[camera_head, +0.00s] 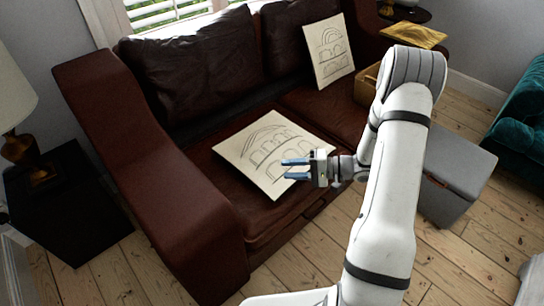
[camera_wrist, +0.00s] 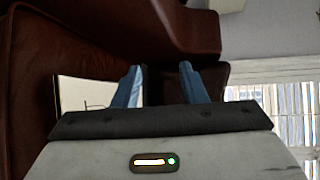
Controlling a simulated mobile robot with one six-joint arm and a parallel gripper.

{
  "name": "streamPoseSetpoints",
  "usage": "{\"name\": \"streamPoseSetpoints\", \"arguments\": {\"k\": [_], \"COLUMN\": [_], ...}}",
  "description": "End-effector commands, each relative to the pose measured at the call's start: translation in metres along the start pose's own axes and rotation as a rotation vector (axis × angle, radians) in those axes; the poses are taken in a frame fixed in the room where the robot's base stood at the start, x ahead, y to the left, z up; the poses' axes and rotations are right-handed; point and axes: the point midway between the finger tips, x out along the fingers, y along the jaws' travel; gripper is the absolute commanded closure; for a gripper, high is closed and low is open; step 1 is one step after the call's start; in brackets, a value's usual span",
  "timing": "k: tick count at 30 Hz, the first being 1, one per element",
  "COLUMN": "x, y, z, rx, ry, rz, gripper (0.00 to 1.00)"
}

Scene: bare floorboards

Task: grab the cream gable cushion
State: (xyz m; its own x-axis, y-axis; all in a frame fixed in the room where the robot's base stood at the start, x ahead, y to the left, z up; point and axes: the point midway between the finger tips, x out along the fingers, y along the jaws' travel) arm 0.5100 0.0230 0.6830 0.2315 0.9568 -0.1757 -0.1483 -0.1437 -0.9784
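A cream cushion (camera_head: 258,148) with a line drawing of a low gable-like peak over arches lies flat on the sofa's left seat. A second cream cushion (camera_head: 329,50) with a rounded arch drawing leans on the sofa back to the right. My gripper (camera_head: 284,169) is open and empty, its two blue fingers apart, pointing left. In the head view it overlaps the flat cushion's right part; I cannot tell its height above it. In the wrist view a cream cushion patch (camera_wrist: 85,92) shows left of the fingers (camera_wrist: 163,70), mostly hidden by the gripper body.
The dark brown leather sofa (camera_head: 190,205) has a high left arm and back. A black side table with a lamp (camera_head: 40,170) stands at left. A grey ottoman (camera_head: 455,185) and a wooden box (camera_head: 367,85) are at right. Floorboards in front are clear.

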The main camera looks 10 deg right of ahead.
Motion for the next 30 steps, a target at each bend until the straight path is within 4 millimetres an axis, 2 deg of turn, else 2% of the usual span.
{"name": "streamPoseSetpoints", "arguments": {"k": [1,6,9,12,17,26,30], "x": [-0.001,-0.015,-0.024,-0.030,-0.033,-0.005,0.013], "y": [0.038,0.117,0.155,0.180,0.196,0.190,0.187], "z": [-0.015,-0.054,-0.067,-0.074,-0.081,-0.098,-0.110], "rx": [0.010,-0.016,-0.033,-0.046,-0.059,-0.060,-0.061], "ry": [0.066,0.296,0.408,0.486,0.542,0.543,0.542], "rz": [-0.048,-0.159,-0.188,-0.199,-0.202,-0.202,-0.203], "gripper": [0.62,0.62,0.62,0.62,0.62,0.62,0.62]}}
